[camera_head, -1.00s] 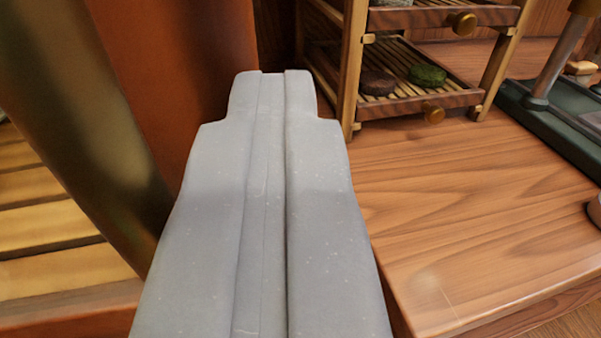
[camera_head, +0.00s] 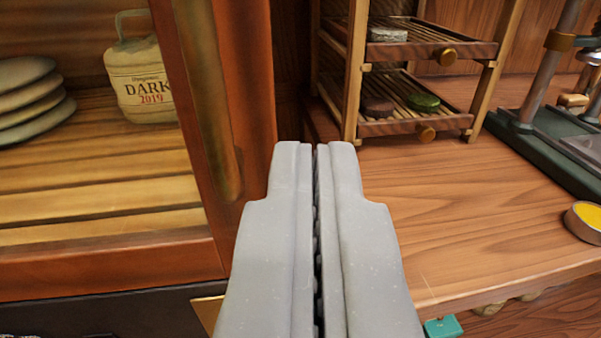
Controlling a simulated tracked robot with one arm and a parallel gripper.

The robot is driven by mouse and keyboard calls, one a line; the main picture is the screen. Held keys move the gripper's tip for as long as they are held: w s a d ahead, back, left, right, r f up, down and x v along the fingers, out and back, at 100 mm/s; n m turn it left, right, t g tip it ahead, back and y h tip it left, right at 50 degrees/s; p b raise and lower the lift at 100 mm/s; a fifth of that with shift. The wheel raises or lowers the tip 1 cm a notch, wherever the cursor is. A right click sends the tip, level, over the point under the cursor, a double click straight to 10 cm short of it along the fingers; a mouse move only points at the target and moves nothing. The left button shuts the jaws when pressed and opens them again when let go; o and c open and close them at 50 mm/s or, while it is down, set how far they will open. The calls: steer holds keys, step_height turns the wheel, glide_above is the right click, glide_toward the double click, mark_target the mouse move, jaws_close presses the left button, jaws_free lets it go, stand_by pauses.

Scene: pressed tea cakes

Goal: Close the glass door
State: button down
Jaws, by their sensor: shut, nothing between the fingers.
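The glass door (camera_head: 120,268) fills the left side, with a red-brown wooden frame. A long brass handle (camera_head: 207,95) runs down its right upright. A cabinet interior shows through or past the pane; I cannot tell whether the door sits fully flush. My gripper (camera_head: 316,150) is shut and empty, pointing forward just right of the door's right upright. I cannot tell whether it touches the frame. It hides part of the counter and the door's lower right corner.
Inside the cabinet are a cloth bag marked DARK 2019 (camera_head: 140,85) and stacked round cakes (camera_head: 30,100). At right, a slatted rack (camera_head: 352,75) holds cakes on a wooden counter (camera_head: 470,215). A dark metal stand (camera_head: 530,140) and a yellow-filled round tin (camera_head: 585,222) stand farther right.

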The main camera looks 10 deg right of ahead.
steer(key=s, duration=0.6)
steer(key=s+a+r, duration=0.2)
steer(key=a+r, duration=0.4)
steer(key=r, duration=0.4)
steer(key=s+a+r+n+g+y, duration=0.1)
steer(key=s+a+r, duration=0.1)
steer(key=a+r, duration=0.55)
steer(key=s+a+r, duration=0.2)
steer(key=a+r, duration=0.3)
steer(key=r, duration=0.6)
steer(key=s+a+r+y, duration=0.1)
steer(key=s+a+r, duration=0.4)
steer(key=s, duration=0.3)
steer(key=s+a+r+n+y, duration=0.1)
steer(key=s+a+r, duration=0.5)
steer(key=s, duration=0.3)
steer(key=s+a+r+n+g+y, duration=0.1)
steer(key=s+a+r, duration=0.5)
steer(key=s, duration=0.3)
steer(key=shift+s+a+r+y, duration=0.2)
steer(key=shift+a+r+y, duration=0.1)
steer(key=shift+a, duration=0.4)
